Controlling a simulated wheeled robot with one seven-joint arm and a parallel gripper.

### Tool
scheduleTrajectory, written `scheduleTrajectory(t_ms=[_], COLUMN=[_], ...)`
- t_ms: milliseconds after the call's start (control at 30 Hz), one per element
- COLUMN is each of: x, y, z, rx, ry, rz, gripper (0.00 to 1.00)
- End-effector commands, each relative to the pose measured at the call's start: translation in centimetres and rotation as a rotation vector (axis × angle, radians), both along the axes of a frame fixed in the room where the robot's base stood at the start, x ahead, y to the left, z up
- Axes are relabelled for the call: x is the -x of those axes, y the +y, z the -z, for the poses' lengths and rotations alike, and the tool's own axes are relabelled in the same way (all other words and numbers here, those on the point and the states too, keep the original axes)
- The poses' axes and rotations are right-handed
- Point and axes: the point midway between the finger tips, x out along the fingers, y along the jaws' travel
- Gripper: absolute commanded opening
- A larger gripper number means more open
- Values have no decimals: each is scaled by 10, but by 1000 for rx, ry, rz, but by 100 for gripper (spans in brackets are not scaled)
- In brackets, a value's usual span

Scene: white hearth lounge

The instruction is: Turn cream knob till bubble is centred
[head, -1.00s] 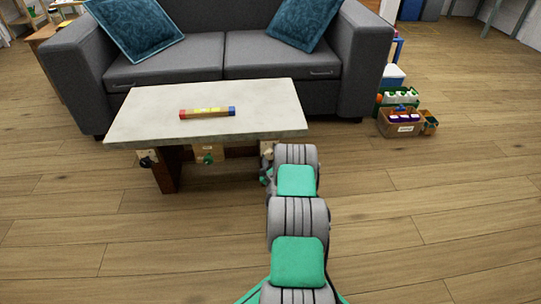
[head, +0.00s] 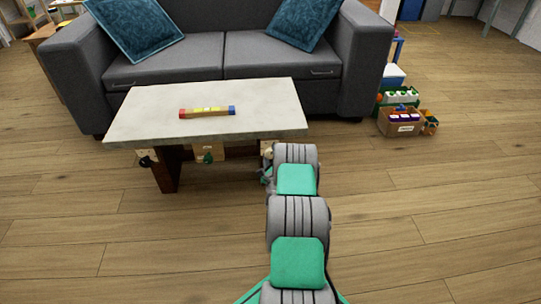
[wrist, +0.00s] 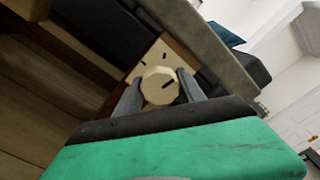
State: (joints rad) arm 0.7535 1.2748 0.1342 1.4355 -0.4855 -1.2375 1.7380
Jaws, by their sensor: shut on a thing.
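The cream knob (wrist: 160,87) is a faceted dial with a dark pointer line, on a pale plate (wrist: 181,54) with dark tick marks, under the edge of the table. My gripper (wrist: 160,82) is shut on it, one finger on each side. In the head view my arm largely hides this spot at the table's right end. A spirit level (head: 207,112) with red and blue ends and a yellow middle lies on the grey-white tabletop (head: 255,105). Its bubble is too small to make out.
Two other knobs, a left one (head: 147,160) and a middle one (head: 207,157), sit under the table's front edge. A grey sofa (head: 225,55) stands close behind. Boxes of items (head: 403,128) stand on the floor at right. The floor right of my arm is clear.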

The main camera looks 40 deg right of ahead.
Motion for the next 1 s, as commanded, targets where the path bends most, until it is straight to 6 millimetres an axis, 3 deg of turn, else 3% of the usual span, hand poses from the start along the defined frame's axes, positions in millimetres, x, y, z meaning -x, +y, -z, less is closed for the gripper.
scheduleTrajectory(t_ms=[600,1000], x=[-1,-1], y=[1,1], z=[2,2], rx=[375,481], ry=[257,331], rz=[-1,-2], gripper=[6,6])
